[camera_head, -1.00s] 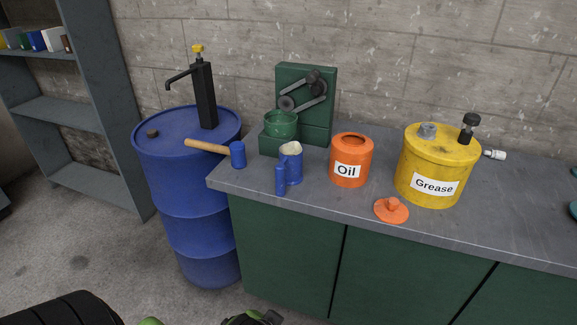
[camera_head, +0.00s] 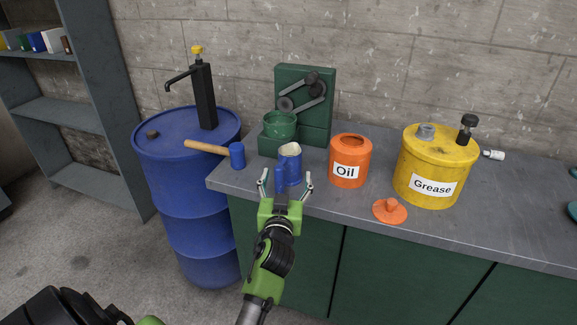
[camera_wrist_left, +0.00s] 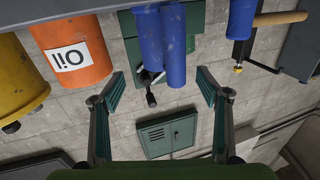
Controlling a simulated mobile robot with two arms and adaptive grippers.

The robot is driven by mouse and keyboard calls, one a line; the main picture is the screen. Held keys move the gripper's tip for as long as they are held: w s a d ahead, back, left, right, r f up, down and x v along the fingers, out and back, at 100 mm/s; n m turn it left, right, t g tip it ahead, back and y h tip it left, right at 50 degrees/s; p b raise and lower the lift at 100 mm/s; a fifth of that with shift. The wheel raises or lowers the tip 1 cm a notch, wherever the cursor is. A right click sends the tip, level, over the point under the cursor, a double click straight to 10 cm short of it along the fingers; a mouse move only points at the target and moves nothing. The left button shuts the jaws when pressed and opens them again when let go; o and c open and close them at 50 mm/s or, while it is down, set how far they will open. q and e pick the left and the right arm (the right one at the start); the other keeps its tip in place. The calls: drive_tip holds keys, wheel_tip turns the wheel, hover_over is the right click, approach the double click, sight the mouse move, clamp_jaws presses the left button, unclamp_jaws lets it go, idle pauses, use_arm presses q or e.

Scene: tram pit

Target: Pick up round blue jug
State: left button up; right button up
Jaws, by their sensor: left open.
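The round blue jug (camera_head: 290,168) stands upright on the grey workbench near its left front corner. It has a pale rim, and its blue handle faces the front. My left gripper (camera_head: 286,182) is open in front of the jug, with one finger to each side of the handle. In the left wrist view the jug (camera_wrist_left: 172,45) hangs upside down between and beyond the open fingers (camera_wrist_left: 163,88), which do not touch it. My right gripper is not in view.
An orange Oil can (camera_head: 350,160) stands right of the jug, its orange lid (camera_head: 390,211) in front. A yellow Grease drum (camera_head: 436,165) is farther right. A green machine (camera_head: 305,105) stands behind. A mallet (camera_head: 215,150) lies left, by a blue barrel (camera_head: 188,205).

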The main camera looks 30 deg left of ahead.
sight(289, 160)
use_arm(q)
drive_tip(key=x, duration=0.6)
drive_tip(key=p+x, duration=0.1)
drive_tip(key=x, duration=0.2)
drive_tip(key=shift+w+a+r+p, duration=0.1)
drive_tip(key=shift+r+p, duration=0.25)
drive_tip(key=shift+p, duration=0.05)
drive_tip(key=shift+w+a+f, duration=0.1)
drive_tip(key=shift+w+a, duration=0.15)
drive_tip(key=shift+w, duration=0.2)
drive_tip(key=c, duration=1.4)
drive_tip(key=shift+c, duration=0.5)
